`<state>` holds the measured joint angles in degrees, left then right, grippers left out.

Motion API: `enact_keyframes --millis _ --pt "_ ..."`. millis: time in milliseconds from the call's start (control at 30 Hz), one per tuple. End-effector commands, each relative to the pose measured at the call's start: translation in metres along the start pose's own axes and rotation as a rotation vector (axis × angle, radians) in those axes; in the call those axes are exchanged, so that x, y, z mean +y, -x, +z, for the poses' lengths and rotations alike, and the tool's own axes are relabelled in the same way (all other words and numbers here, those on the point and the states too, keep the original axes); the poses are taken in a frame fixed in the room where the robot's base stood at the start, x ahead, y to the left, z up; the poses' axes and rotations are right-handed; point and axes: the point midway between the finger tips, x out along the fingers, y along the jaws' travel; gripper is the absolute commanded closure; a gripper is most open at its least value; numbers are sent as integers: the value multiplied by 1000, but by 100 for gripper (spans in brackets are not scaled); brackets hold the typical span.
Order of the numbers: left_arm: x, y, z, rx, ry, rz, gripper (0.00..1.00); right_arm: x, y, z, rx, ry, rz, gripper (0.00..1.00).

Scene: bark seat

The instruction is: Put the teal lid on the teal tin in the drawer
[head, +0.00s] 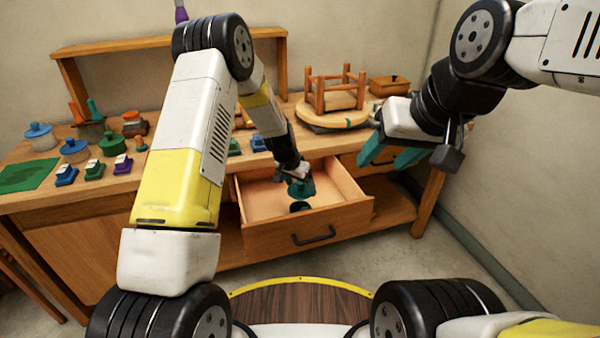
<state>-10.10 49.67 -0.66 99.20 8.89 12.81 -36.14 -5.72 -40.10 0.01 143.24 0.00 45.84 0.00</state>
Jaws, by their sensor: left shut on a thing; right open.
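The open drawer (343,189) sticks out from the front of the wooden workbench. Inside it, near its front, is the teal tin (300,207), of which only a small part with a dark opening shows. My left gripper (294,177) reaches down into the drawer and is shut on the teal lid (303,188). The lid is just behind and above the tin in the picture, and looks tilted. Whether they touch I cannot tell. My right gripper (395,155) is open and empty, in the air to the right of the drawer.
The bench top holds a green mat (28,175), several lidded tins such as a green one (112,145), and small coloured blocks (66,175). An upturned stool (333,100) stands at the back right beside a wooden box (390,86). My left arm hides the bench's middle.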

Motion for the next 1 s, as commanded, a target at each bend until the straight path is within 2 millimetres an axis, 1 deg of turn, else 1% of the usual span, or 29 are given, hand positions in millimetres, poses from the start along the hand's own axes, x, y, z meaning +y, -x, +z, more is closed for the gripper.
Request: enact_keyframes --millis 167,500,700,1000 --pt "1 -10 3 -2 -3 2 57 0 0 0 0 0 0 46" --pt "0 -41 16 -2 -1 2 57 0 0 0 0 0 0 46" --pt "0 -55 22 -2 -1 1 57 0 0 0 0 0 0 46" --pt "0 -63 25 -1 -2 0 57 0 0 0 0 0 0 46"
